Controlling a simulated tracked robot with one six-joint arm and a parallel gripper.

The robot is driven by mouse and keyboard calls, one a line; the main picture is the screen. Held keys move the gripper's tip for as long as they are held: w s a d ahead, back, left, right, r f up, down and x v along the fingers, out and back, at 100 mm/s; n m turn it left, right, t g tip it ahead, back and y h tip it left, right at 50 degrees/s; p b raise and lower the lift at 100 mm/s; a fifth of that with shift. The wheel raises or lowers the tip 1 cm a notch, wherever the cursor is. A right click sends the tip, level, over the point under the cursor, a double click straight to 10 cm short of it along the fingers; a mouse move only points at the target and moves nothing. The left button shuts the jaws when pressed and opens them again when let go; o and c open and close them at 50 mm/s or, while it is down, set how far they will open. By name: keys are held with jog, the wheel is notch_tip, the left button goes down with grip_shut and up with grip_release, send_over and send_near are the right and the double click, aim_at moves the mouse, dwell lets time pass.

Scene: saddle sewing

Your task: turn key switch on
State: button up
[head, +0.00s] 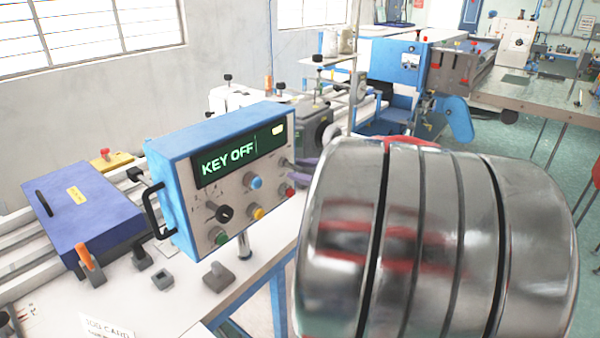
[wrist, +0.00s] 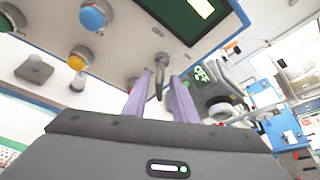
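The control box (head: 180,160) is blue with a pale front panel, and its dark display (head: 238,158) reads "KEY OFF" in green. A small grey metal key switch (head: 284,163) sits at the panel's right side, under the display. It also shows in the wrist view as a bent grey metal piece (wrist: 160,72). My gripper (wrist: 162,77) has two purple fingers, apart, one on each side of this piece, with gaps visible. In the head view one purple finger (head: 306,169) shows beside the panel; the rest is hidden behind my silver arm.
The panel also carries a black rotary knob (head: 224,213) and blue (head: 256,181), yellow (head: 257,212), green (head: 220,237) and red (head: 291,192) buttons. A blue box (head: 85,220) stands at left. Machinery (head: 315,125) stands close behind the panel's right side.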

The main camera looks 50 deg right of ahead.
jog(key=v, duration=1.3)
jog(key=shift+s, duration=0.35)
jog(key=f+n+t+y, duration=0.1)
jog(key=s+d+f+n+t+y, duration=0.1)
jog(key=n, duration=0.1)
jog(key=d+f+n+t+y, duration=0.1)
jog(key=f+t, duration=0.1)
jog(key=shift+s+d+f, duration=0.1)
jog(key=shift+s+d, duration=0.1)
jog(key=shift+s, duration=0.1)
dwell(0.5)
jog(key=w, duration=0.9)
jog(key=w+a, duration=0.1)
jog(key=w, duration=0.3)
jog(key=shift+w, duration=0.4)
